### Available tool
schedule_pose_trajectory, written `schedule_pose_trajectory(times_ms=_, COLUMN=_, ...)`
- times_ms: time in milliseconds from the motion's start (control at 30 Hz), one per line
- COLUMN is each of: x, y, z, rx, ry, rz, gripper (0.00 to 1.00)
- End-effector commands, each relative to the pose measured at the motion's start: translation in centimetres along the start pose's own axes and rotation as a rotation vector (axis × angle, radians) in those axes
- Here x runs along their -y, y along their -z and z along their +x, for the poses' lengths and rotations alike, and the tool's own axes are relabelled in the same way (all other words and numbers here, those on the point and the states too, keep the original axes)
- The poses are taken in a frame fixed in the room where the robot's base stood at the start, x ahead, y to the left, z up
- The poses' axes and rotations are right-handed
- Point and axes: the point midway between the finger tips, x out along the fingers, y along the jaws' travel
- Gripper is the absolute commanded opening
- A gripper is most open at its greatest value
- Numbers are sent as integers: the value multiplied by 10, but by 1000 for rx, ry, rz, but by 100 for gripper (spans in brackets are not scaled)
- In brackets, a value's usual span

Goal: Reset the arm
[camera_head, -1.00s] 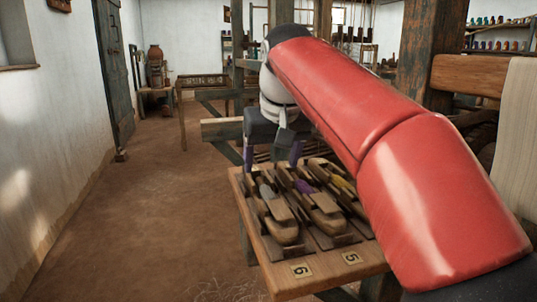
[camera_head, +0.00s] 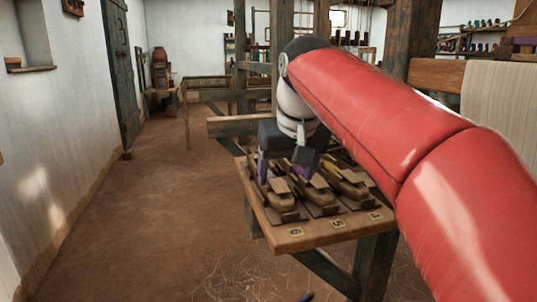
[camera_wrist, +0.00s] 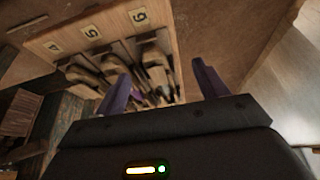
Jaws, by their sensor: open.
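My gripper (camera_head: 284,170) has purple fingers and is open, above the rear part of a wooden bench (camera_head: 288,243). In the wrist view the fingers (camera_wrist: 162,88) stand wide apart, with nothing held between them. Several wooden shuttles lie in rows on the bench behind number tags. The shuttle by tag 6 (camera_head: 281,202) is at the left, the one by tag 5 (camera_head: 322,197) in the middle and the one by tag 4 (camera_head: 354,190) at the right. The gripper and arm hide their far ends.
Wooden loom beams (camera_head: 240,125) stand behind the bench, and a thick post (camera_head: 398,110) rises at the right. Pale cloth (camera_head: 497,105) hangs at the far right. The brown floor (camera_head: 165,215) is open on the left, beside a white wall (camera_head: 60,130). A small dark thing lies on the floor (camera_head: 306,297).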

Motion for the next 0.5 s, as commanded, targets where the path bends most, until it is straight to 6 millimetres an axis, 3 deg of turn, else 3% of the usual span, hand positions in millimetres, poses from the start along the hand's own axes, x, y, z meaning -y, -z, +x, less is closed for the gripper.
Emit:
schedule_pose_trajectory(times_ms=267, x=-24, y=-48, z=-1, rx=-17, ry=-21, rz=46, gripper=72)
schedule_pose_trajectory(times_ms=367, x=-35, y=-75, z=2, rx=-26, ry=-32, rz=70, gripper=72)
schedule_pose_trajectory(times_ms=500, x=-51, y=-134, z=12, rx=-47, ry=-55, rz=119, gripper=72)
